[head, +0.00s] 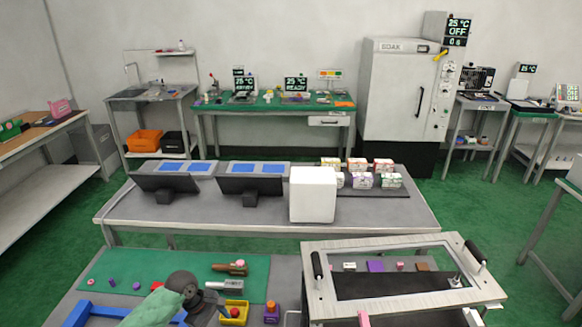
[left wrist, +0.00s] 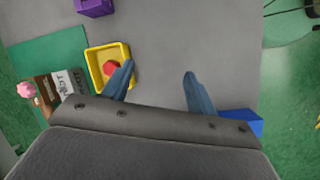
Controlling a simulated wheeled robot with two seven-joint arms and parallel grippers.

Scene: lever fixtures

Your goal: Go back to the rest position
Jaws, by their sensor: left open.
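My left gripper (left wrist: 159,76) is open in the left wrist view, with its two blue-grey fingers apart and nothing between them. It hangs over bare grey bench top. In the head view my left arm shows at the bottom, over the front bench, and the fingertips are hard to make out. A yellow tray (left wrist: 90,70) with a red piece (left wrist: 111,68) in it lies beside the left finger in the wrist view. The tray also shows in the head view (head: 222,318). My right gripper is in neither view.
A blue object (left wrist: 240,123) is at the right. A framed panel with black handles (head: 470,250) stands at the front right.

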